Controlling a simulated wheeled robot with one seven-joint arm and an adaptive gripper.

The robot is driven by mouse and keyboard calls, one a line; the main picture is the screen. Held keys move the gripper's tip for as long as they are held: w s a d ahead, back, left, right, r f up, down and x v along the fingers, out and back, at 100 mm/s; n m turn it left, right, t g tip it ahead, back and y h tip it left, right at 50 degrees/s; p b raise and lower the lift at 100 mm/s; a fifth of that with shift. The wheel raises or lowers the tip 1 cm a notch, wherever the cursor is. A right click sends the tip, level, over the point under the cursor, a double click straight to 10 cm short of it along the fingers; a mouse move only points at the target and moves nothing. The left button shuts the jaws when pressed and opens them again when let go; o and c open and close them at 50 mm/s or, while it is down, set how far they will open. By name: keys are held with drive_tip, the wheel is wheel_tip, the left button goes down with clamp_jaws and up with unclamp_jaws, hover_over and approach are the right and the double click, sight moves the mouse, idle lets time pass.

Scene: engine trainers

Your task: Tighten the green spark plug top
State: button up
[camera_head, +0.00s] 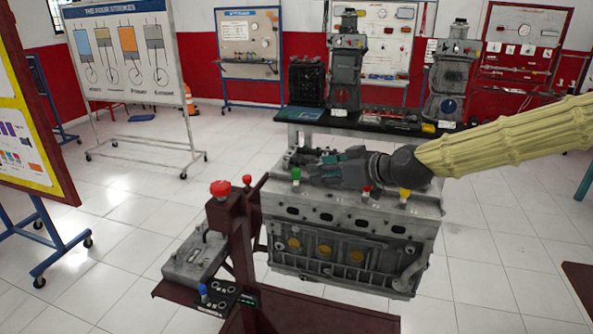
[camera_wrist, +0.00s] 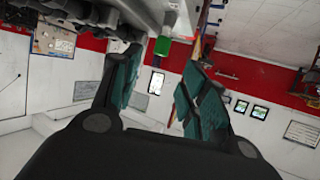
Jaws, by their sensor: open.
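The green spark plug top (camera_head: 295,174) stands on the top front edge of the grey engine block (camera_head: 345,215), towards its left end. My gripper (camera_head: 322,167) reaches in from the right above the block, with its teal fingers pointing left towards the green top. In the wrist view the fingers of my gripper (camera_wrist: 161,64) are apart with nothing between them. The green top (camera_wrist: 162,46) shows beyond the fingertips, in line with the gap and apart from them. A red top (camera_head: 367,189) and a yellow top (camera_head: 404,193) stand further right on the same edge.
A dark red stand with a red knob (camera_head: 220,188) rises at the block's left, near a blue knob (camera_head: 203,289) on a control box. A black bench (camera_head: 385,128) with engine models stands behind. Open tiled floor lies at left and right.

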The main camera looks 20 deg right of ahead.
sight(296, 169)
drive_tip(key=shift+p+x, duration=1.15)
drive_tip(key=shift+x, duration=4.05)
drive_tip(key=shift+f, duration=0.1)
clamp_jaws()
